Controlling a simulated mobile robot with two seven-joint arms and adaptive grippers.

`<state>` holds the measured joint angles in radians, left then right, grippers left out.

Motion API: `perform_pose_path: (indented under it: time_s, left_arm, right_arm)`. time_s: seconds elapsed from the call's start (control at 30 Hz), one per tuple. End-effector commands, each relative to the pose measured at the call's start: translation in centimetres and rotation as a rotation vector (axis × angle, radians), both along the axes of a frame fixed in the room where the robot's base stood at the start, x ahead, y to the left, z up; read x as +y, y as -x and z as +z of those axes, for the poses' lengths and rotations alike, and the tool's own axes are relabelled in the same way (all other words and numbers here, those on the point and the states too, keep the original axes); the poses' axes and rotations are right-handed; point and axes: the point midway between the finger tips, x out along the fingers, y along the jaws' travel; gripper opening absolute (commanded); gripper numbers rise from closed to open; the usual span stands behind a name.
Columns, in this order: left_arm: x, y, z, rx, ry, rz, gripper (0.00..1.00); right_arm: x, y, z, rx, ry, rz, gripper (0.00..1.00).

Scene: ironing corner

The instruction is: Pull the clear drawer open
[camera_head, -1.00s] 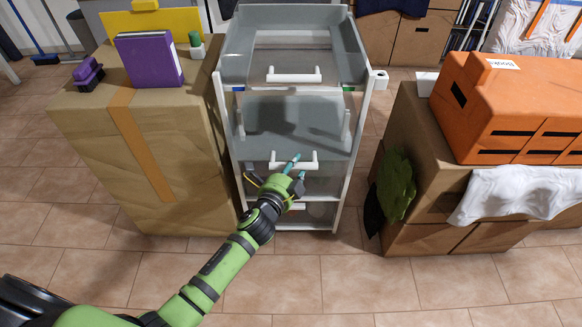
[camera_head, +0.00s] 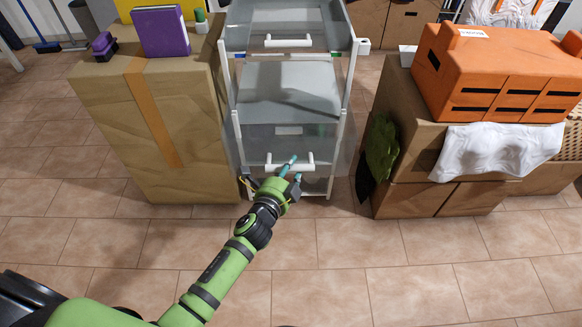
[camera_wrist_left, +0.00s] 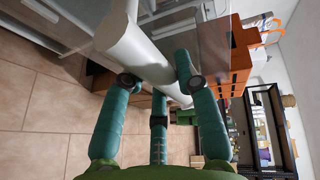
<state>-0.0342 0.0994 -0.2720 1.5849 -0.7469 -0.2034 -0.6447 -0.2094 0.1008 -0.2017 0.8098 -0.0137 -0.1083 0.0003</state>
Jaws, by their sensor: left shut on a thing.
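The clear drawer (camera_head: 318,142) is low in the grey and white cart. Its see-through front stands out from the cart frame, so it is partly open. It has a white bar handle (camera_head: 298,165). My left gripper (camera_head: 289,168) is shut on this handle with its teal fingers. In the left wrist view the fingers (camera_wrist_left: 160,100) close around the thick white bar (camera_wrist_left: 140,50). The inside of the drawer is hard to make out. My right gripper is in neither view.
A cardboard box (camera_head: 105,105) with a purple book (camera_head: 160,32) on top stands left of the cart. On the right, cardboard boxes (camera_head: 405,145) carry an orange case (camera_head: 490,75) and a white cloth (camera_head: 490,150). The tiled floor (camera_head: 330,260) in front is clear.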

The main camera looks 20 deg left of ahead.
Motion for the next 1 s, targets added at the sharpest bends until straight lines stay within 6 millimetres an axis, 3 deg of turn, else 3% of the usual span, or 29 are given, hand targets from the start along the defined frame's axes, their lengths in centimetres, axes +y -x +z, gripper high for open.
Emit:
perform_pose_path:
  time_s: [0.2,0.23,0.27,0.3,0.73,1.0]
  left_arm:
    - [0.0,0.0,0.0,0.000,0.003,0.002,0.00]
    - [0.0,0.0,0.0,0.000,0.003,0.002,0.39]
    - [0.0,0.0,0.0,0.000,0.003,0.002,0.51]
    - [0.0,0.0,0.0,0.000,0.003,0.002,0.56]
    - [0.1,0.7,0.1,0.001,0.001,0.000,0.56]
    - [0.7,5.8,0.9,0.002,0.002,0.000,0.56]
  right_arm:
    - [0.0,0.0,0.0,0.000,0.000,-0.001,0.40]
    - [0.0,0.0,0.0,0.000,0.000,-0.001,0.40]
    - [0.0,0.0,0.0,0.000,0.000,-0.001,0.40]
    - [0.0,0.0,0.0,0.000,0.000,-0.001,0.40]
    - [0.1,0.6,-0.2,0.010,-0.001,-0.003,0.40]
    - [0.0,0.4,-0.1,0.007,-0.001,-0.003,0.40]
